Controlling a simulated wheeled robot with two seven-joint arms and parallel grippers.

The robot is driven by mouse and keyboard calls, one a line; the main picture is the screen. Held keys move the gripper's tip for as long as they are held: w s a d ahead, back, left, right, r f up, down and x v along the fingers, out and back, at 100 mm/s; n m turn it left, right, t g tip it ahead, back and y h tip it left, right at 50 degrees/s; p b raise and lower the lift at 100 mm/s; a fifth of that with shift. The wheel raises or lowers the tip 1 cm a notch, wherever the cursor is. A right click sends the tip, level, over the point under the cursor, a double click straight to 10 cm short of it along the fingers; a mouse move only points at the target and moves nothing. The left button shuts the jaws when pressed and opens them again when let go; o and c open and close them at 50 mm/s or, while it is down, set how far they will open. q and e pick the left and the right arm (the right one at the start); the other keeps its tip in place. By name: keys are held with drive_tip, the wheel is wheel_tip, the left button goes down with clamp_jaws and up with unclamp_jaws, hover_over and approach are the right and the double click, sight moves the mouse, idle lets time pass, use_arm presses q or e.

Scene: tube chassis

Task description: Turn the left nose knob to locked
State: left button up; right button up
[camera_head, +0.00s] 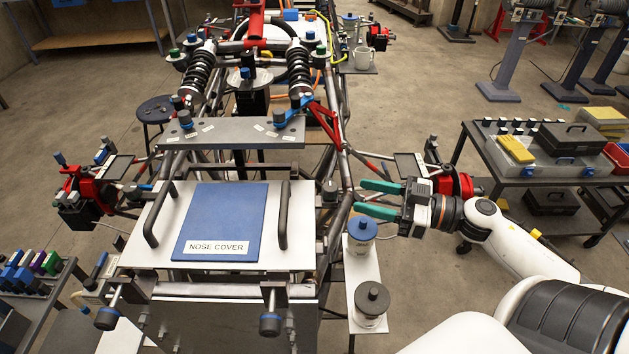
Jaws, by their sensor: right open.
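The nose cover (190,257) is a white panel with a blue pad, a "NOSE COVER" label and two black handles, lying at the front of the tube chassis (345,165). My right gripper (360,197), with green fingers, is open and empty beside the chassis's right side, well away from the left knob. My left gripper is out of view.
A narrow side shelf (359,282) holds a blue-lidded canister (361,236) and a dark-lidded canister (371,304) close to my right gripper. A tool cart (540,175) stands at right. A rack of coloured items (30,275) stands at lower left.

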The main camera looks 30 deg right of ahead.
sight(328, 185)
drive_tip(key=p+x, duration=0.2)
drive_tip(key=x, duration=0.6)
drive_tip(key=shift+w+a+r, duration=0.1)
drive_tip(key=shift+w, duration=0.4)
drive_tip(key=shift+w+a+p, duration=0.3)
drive_tip(key=shift+w+a, duration=0.15)
drive_tip(key=shift+w, duration=0.05)
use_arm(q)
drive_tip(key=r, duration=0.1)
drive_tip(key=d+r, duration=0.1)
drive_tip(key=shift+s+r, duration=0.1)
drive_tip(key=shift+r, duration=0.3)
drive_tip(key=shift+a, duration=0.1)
use_arm(e)
drive_tip(key=c, duration=1)
